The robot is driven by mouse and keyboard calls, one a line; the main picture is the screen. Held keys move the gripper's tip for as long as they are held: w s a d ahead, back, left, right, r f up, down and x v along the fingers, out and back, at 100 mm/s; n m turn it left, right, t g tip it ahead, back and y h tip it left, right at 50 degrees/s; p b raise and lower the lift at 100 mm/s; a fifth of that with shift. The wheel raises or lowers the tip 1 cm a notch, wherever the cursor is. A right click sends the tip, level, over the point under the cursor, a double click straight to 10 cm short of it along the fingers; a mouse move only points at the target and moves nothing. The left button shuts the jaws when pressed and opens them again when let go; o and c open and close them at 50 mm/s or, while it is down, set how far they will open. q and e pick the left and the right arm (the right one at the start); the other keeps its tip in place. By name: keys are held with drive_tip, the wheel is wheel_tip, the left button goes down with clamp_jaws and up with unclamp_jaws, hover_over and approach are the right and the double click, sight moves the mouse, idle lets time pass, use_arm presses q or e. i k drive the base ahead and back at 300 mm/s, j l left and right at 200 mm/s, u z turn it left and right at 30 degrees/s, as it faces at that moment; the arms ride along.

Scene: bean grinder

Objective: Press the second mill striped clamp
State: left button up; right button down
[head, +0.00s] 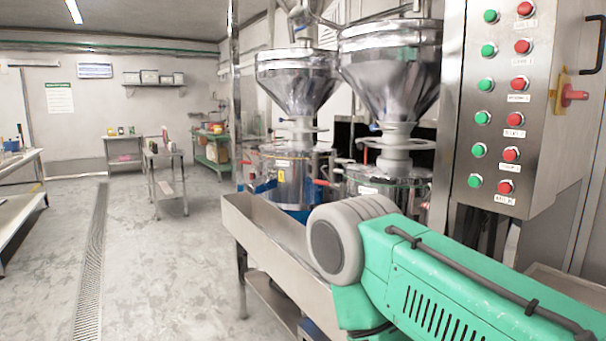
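Two steel mills stand side by side behind a long metal trough. The left mill (296,82) and the right, nearer mill (388,68) each have a shiny cone hopper above a drum body. The left drum (290,172) has blue parts at its base and a red-tipped handle (320,183) on its right side. The right drum (385,182) is partly covered at its bottom. I cannot make out a striped clamp on either mill at this size. Neither of my grippers is in view.
A steel control panel (507,95) with red and green buttons and a red switch (573,95) stands at the right. The metal trough (262,232) runs in front of the mills. The floor (140,260) at left is open, with a drain grate (90,270) and small tables beyond.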

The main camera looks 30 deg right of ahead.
sight(426, 206)
drive_tip(key=i, duration=1.05)
drive_tip(key=i+j+z, duration=0.1)
drive_tip(key=i, duration=1)
drive_tip(key=z, duration=1.55)
